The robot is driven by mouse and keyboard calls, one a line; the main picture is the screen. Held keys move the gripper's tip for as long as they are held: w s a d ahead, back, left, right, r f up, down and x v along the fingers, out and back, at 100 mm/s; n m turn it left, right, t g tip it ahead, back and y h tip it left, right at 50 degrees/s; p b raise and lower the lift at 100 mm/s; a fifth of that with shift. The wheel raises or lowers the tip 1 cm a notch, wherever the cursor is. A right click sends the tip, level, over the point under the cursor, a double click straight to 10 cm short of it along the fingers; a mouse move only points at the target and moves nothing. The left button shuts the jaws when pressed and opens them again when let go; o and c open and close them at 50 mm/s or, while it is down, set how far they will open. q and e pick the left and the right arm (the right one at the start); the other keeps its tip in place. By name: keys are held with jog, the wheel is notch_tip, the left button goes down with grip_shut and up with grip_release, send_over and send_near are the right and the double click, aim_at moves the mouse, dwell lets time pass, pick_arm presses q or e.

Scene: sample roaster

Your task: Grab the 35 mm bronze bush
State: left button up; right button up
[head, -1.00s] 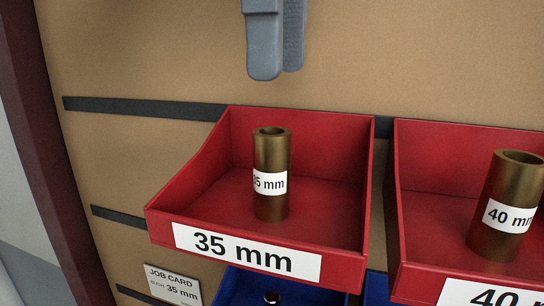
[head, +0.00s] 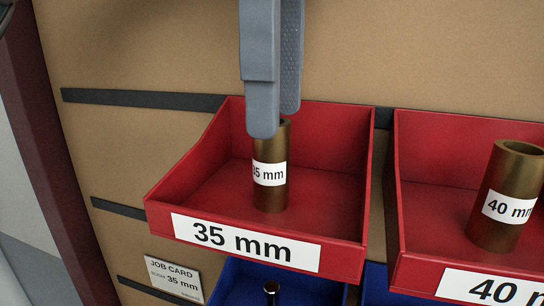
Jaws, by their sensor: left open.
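The 35 mm bronze bush (head: 270,190) stands upright in the red bin (head: 330,232) labelled "35 mm". It is a brown-gold tube with a white "35 mm" label. My left gripper (head: 276,122) points down from the top of the head view, its fingertips at the height of the bush's top. Its fingers are open. The near finger covers part of the bush's upper rim, so I cannot tell whether the fingers are on both sides of it or touch it. My right gripper is not in view.
A second red bin (head: 425,150) at right holds a 40 mm bush (head: 507,195). Blue bins (head: 237,290) sit below, one with a dark pin (head: 271,290). A job card (head: 173,277) reading "35 mm" is on the tan panel (head: 140,45) at lower left.

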aim_at(271, 157)
pick_arm(q)
jog(key=shift+a+f+p, duration=0.25)
jog(key=shift+f+p, duration=0.3)
jog(key=shift+f, duration=0.1)
jog(key=shift+a+f+p, duration=0.1)
jog(key=shift+f+p, duration=0.3)
jog(key=shift+f, duration=1.05)
grip_shut()
